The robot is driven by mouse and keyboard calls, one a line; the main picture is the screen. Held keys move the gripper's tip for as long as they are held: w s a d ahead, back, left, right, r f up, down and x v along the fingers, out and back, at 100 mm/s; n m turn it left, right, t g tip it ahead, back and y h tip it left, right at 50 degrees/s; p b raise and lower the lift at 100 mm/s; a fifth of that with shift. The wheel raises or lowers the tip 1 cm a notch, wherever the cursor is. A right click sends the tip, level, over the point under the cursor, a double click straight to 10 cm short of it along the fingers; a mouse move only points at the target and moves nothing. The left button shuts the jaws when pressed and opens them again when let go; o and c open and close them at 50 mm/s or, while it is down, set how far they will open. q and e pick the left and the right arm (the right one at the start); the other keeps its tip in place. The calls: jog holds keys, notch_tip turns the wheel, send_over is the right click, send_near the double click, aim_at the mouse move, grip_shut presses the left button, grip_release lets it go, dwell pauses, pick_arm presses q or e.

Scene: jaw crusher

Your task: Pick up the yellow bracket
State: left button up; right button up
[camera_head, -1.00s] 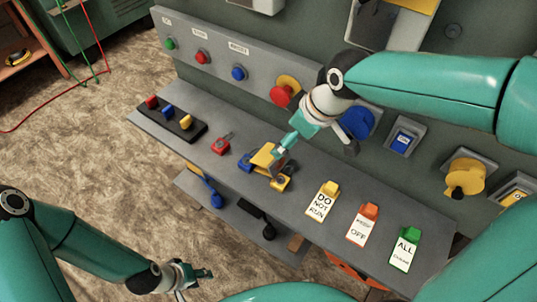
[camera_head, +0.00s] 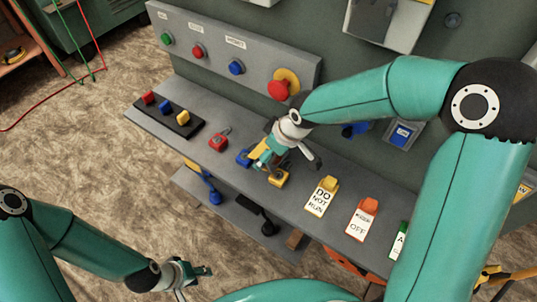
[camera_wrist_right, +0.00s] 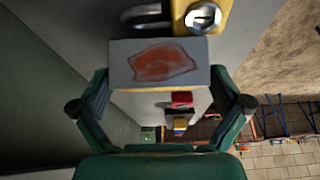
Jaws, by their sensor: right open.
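The yellow bracket (camera_head: 258,152) stands on the grey shelf, partly hidden by my right gripper (camera_head: 268,159), whose fingers are down at it. In the right wrist view, my right gripper (camera_wrist_right: 160,80) has its fingers apart, one on each side of a grey face with a rusty orange patch (camera_wrist_right: 162,62). I cannot tell whether this face is part of the bracket, or whether the fingers touch it. A yellow padlock (camera_head: 279,179) lies beside the gripper; it also shows in the right wrist view (camera_wrist_right: 218,14). My left gripper (camera_head: 190,276) is open and empty at lower left, away from the shelf.
A blue padlock (camera_head: 243,158) and a red padlock (camera_head: 219,140) lie left of the bracket. A black tray (camera_head: 184,125) holds coloured pieces. Tags, including a yellow one (camera_head: 321,197) and an orange one (camera_head: 362,220), lie right. The button panel (camera_head: 210,46) rises behind.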

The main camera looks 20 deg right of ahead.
jog(key=shift+f, duration=0.15)
jog(key=c, duration=1.6)
jog(key=shift+c, duration=0.2)
jog(key=shift+a+r, duration=0.15)
jog(key=shift+r, duration=0.05)
